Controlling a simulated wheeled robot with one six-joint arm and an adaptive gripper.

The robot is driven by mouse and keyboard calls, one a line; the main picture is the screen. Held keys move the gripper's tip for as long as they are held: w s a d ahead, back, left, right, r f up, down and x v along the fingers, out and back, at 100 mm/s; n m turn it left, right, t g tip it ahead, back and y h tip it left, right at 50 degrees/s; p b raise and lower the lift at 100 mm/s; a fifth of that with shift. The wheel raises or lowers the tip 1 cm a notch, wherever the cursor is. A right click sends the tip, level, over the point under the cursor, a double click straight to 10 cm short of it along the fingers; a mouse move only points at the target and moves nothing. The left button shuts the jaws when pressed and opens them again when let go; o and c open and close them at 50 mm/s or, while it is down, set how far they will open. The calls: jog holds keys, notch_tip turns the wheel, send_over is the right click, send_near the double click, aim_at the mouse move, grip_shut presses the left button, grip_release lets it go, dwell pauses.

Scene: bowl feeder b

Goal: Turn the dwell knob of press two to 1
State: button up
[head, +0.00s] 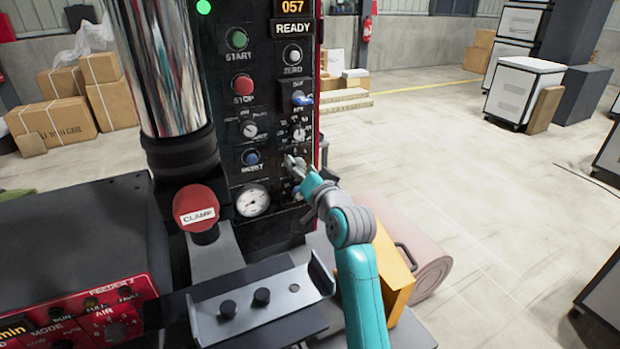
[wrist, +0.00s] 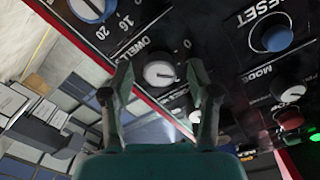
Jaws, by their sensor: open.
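The dwell knob (wrist: 160,73) is a small round pale knob with a dark pointer line, on the black panel of the press. In the wrist view it shows between the fingertips of my gripper (wrist: 167,88), under the word DWELL. A 0 is printed near it; most of its other scale marks are covered or too small to read. My gripper (head: 295,164) is open and empty, close in front of the panel's right column in the head view. I cannot tell whether a finger touches the knob.
A blue knob (wrist: 92,8) with 16 and 20 marks and a blue RESET button (wrist: 274,38) lie near the gripper. A mode knob (wrist: 290,89) is beside them. Other buttons, including red STOP (head: 243,85), cover the panel.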

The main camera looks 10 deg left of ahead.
jog(key=v, duration=1.1)
jog(key=shift+s, duration=0.15)
jog(key=shift+d, duration=0.15)
